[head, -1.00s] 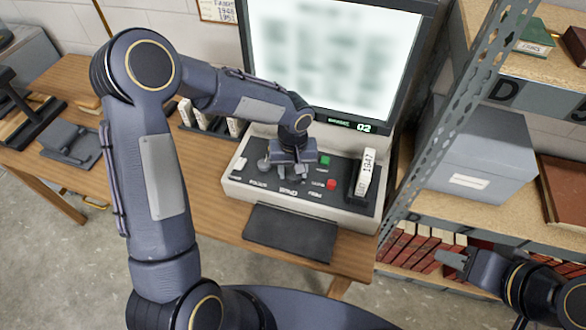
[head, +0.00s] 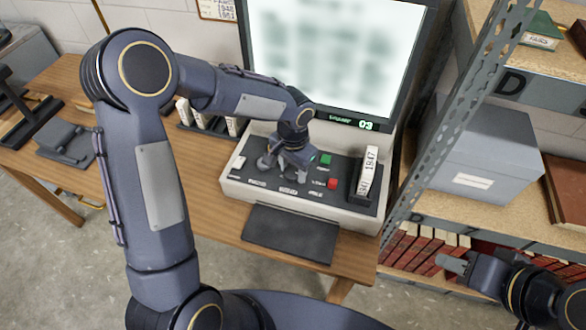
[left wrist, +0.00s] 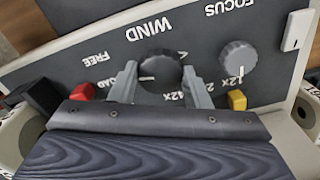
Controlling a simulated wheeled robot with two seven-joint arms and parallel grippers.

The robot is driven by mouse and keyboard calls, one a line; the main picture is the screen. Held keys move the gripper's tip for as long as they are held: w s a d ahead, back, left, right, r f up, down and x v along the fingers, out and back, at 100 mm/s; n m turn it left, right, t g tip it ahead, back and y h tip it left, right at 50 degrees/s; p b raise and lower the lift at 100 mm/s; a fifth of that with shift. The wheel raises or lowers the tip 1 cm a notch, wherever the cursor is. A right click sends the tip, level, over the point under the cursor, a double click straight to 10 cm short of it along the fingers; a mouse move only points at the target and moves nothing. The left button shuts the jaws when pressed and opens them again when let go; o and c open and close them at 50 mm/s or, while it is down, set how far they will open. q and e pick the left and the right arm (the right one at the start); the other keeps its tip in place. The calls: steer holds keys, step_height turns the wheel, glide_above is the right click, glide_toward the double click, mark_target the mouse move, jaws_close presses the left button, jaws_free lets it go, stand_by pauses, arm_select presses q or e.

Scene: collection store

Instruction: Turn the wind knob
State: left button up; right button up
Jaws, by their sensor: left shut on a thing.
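The wind knob (left wrist: 160,72) is a dark round knob on the reader's control panel, beside the printed word WIND in the left wrist view. My left gripper (left wrist: 161,86) is shut on it, one grey finger on each side. In the head view my left gripper (head: 284,166) is down on the left part of the panel and hides the knob. The small green display (head: 366,125) under the screen reads 03. My right gripper (head: 454,263) is at the lower right, away from the panel; its finger gap is unclear.
A second knob, FOCUS (left wrist: 238,57), sits close beside the left gripper. The large lit screen (head: 336,52) stands behind. A metal shelf post (head: 466,110) rises at right.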

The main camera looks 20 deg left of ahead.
mark_target(292, 171)
arm_select(q)
steer(key=m, duration=0.4)
steer(key=shift+w+r+m, duration=0.1)
steer(key=shift+m, duration=2.5)
steer(key=o, duration=1)
step_height(292, 171, up, 8)
steer(key=shift+f, duration=0.1)
steer(key=shift+a, duration=0.1)
